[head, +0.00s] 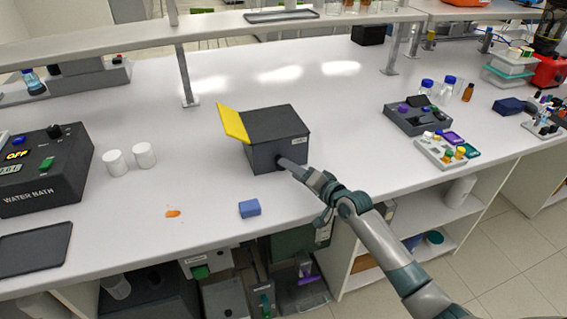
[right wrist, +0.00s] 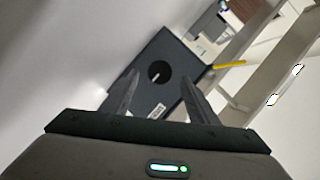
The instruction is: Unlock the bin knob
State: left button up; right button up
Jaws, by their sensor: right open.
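The bin is a dark grey box (head: 265,158) in the middle of the bench, with a raised yellow flap (head: 233,124) on its left side. In the right wrist view the bin's front face (right wrist: 163,45) carries a round black knob (right wrist: 159,78) with a white pointer mark, and a small white label. My right gripper (head: 284,163) reaches the bin's front from the lower right. In the wrist view its two fingers are apart, one on each side of the knob; I cannot tell whether they touch it. The gripper hides the knob in the head view. My left gripper is not in view.
A blue block (head: 249,208) and an orange spill (head: 173,213) lie in front of the bin. Two white jars (head: 129,160) and the water bath (head: 42,170) stand left. A grey rack (head: 417,118) stands right. A shelf post (head: 186,75) rises behind.

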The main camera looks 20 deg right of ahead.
jog(key=shift+p+x, duration=0.35)
jog(key=shift+x, duration=2.4)
jog(key=shift+c, duration=0.2)
jog(key=c, duration=1)
